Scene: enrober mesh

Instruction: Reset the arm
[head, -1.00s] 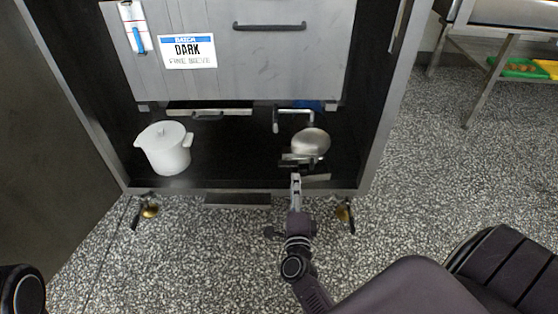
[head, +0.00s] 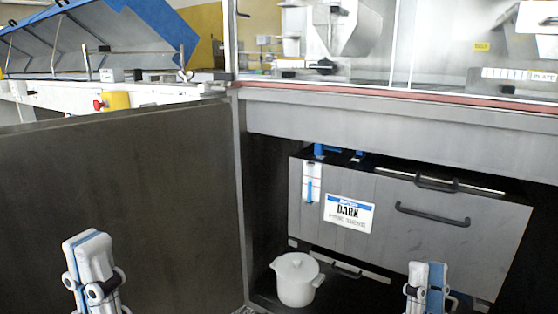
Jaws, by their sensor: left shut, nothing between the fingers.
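My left gripper (head: 88,262) is at the lower left of the head view, pointing up in front of a dark panel. It is shut and empty, and touches nothing that I can see. My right gripper (head: 428,288) is at the lower right, pointing up, in front of the cabinet's metal drawer box. Its fingers look close together, but I cannot tell if they are shut. The rest of both arms is below the picture.
A white lidded pot (head: 296,280) stands on the cabinet floor, left of my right gripper. An open dark door (head: 130,190) fills the left. A counter edge (head: 400,98) runs above.

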